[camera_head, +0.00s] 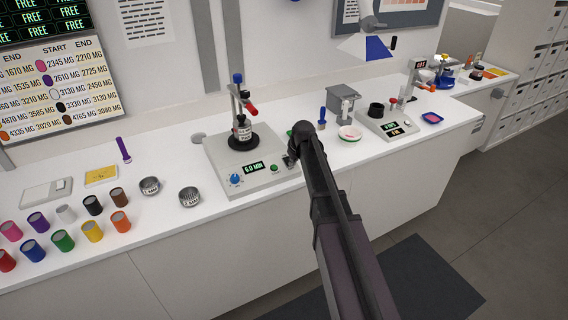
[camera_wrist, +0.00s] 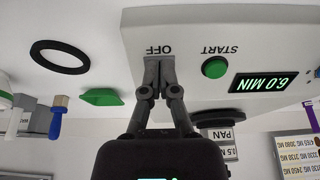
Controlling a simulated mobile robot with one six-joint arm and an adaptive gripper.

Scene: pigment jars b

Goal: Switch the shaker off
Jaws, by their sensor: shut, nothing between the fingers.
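The shaker (camera_head: 222,155) is a pale box on the bench, with a black round plate and a clamped jar (camera_head: 243,132) on top. Its lit display (camera_head: 254,168) reads 6.0 MIN, also in the wrist view (camera_wrist: 265,83). The green START button (camera_wrist: 215,67) is beside the display. The word OFF (camera_wrist: 159,50) is printed at the panel's end, upside down in the wrist view. My gripper (camera_wrist: 158,65) is shut and empty, its fingertips right at the OFF label. The OFF switch itself is hidden by the fingers; I cannot tell whether they touch it.
A blue knob (camera_head: 236,179) is on the shaker's front. Two metal tins (camera_head: 189,197) and several coloured jars stand to the left. A scale (camera_head: 388,126) and grey stand (camera_head: 341,103) are to the right. A black ring (camera_wrist: 60,57) and a green piece (camera_wrist: 101,97) lie beside the shaker.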

